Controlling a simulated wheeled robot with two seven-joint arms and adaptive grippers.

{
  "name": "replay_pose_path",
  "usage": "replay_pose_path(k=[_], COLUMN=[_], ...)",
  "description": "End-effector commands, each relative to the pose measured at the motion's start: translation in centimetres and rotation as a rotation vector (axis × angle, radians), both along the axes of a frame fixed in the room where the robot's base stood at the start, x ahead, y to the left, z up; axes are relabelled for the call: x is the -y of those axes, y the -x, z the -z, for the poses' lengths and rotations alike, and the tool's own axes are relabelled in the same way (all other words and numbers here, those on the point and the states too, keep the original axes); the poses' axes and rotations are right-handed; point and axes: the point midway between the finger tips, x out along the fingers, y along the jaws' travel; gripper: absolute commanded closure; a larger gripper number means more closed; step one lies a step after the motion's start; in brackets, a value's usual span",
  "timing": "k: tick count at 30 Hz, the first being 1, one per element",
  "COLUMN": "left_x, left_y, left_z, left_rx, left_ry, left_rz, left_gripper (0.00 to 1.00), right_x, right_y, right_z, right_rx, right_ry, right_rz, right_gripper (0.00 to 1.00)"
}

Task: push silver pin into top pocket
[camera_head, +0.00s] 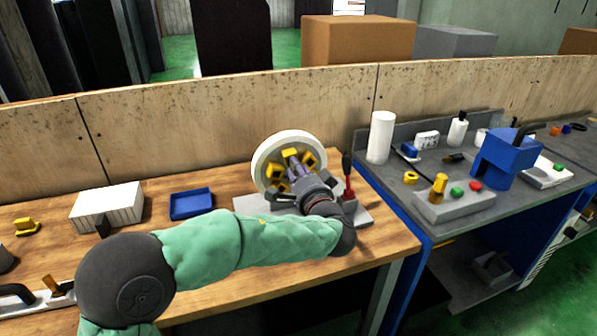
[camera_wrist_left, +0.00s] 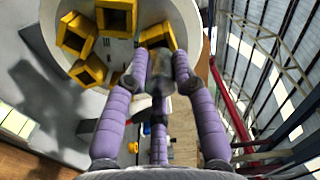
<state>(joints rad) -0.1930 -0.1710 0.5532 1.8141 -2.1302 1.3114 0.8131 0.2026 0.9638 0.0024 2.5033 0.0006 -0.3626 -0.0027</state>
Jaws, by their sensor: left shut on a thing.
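A round white disc (camera_head: 267,158) with several yellow square pockets stands upright on a grey base on the wooden bench. The top pocket (camera_head: 290,153) is partly covered by my left gripper (camera_head: 294,168), whose purple fingers point at the disc. In the left wrist view, the fingers of the left gripper (camera_wrist_left: 162,75) are close together at a yellow pocket (camera_wrist_left: 156,35). A small silver piece, seemingly the silver pin (camera_wrist_left: 161,82), shows between the fingertips, mostly hidden. I cannot tell how deep it sits in the pocket. My right gripper is not in view.
A red-handled lever (camera_head: 348,178) stands right of the disc. A blue tray (camera_head: 191,204) and a white ribbed box (camera_head: 107,206) lie to the left. A grey table (camera_head: 400,180) with a white cylinder (camera_head: 380,138) and a blue device (camera_head: 506,158) is on the right.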

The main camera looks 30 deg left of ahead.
Motion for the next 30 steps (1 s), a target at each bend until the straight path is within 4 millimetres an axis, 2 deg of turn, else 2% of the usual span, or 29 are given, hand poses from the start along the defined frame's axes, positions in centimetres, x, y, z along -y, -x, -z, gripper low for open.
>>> replay_pose_path(k=[30], left_x=[-1.4], left_y=[-1.1], left_z=[0.0], left_rx=[0.000], left_ry=[0.000], left_rz=[-0.001], left_gripper=[1.00], right_x=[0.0], right_y=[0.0], right_z=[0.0], right_rx=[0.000], right_ry=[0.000], right_rz=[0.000], right_gripper=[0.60])
